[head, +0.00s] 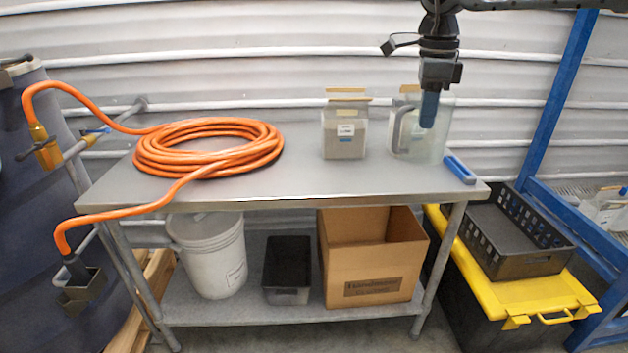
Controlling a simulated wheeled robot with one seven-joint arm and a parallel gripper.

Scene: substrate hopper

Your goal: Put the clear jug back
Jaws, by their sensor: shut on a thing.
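The clear jug (436,143) is upright at the right end of the metal table, its grey handle on the left side. Its base appears to be at the tabletop; I cannot tell whether it touches. My gripper (429,122) points straight down from above, with its blue fingertips at the jug's upper part. It is shut on the jug, though the exact contact is hard to see. A container behind the jug is partly hidden, with only its tan top (409,89) showing clearly.
The metal table (300,182) also holds a coiled orange hose (210,165), a labelled clear container (345,142) and a blue-handled tool (459,169) close right of the jug. A bucket (212,262), black bin (287,285) and cardboard box (375,275) stand below. The front middle tabletop is clear.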

